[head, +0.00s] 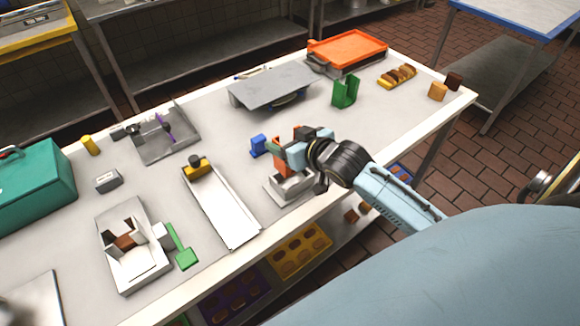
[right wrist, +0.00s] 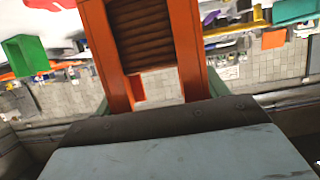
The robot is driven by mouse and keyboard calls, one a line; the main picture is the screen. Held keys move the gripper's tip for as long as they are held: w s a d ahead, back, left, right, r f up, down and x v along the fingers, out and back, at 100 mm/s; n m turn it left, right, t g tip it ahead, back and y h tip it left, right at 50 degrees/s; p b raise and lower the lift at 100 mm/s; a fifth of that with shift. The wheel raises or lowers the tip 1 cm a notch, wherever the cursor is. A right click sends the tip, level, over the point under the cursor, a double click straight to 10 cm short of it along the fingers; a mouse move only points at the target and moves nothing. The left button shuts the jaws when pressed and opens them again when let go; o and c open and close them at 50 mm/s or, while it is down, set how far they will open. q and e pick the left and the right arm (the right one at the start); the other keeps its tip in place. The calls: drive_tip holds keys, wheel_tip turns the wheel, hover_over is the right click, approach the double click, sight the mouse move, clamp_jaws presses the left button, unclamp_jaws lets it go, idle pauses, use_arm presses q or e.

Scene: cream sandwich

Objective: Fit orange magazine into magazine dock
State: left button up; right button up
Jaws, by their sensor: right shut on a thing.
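The orange magazine (head: 281,163) stands roughly upright in my right gripper (head: 297,152), at the middle of the table. In the right wrist view, the magazine (right wrist: 196,50) is an orange frame with a stack of brown slices (right wrist: 143,35) inside, close in front of the gripper. My right gripper is shut on it. The grey metal magazine dock (head: 292,190) is directly below, near the table's front edge. The magazine's lower end is at the dock's back part; I cannot tell whether it is inside or just above. My left gripper is out of view.
A blue block (head: 258,146) stands just left of the magazine. A long white tray (head: 222,205) lies further left, and a green holder (head: 345,92) stands behind to the right. A grey raised plate (head: 273,86) is behind. The table's front edge is close to the dock.

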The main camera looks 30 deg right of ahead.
wheel_tip(320, 180, down, 7)
drive_tip(key=shift+f+b, duration=0.15)
drive_tip(key=shift+b, duration=0.3)
drive_tip(key=shift+f, duration=0.15)
drive_tip(key=o, duration=1)
drive_tip(key=shift+o, duration=0.2)
drive_tip(key=shift+s+r, duration=0.2)
drive_tip(key=shift+s, duration=0.1)
drive_tip(key=v, duration=1.1)
drive_tip(key=shift+s+p, duration=0.2)
drive_tip(key=shift+p, duration=0.25)
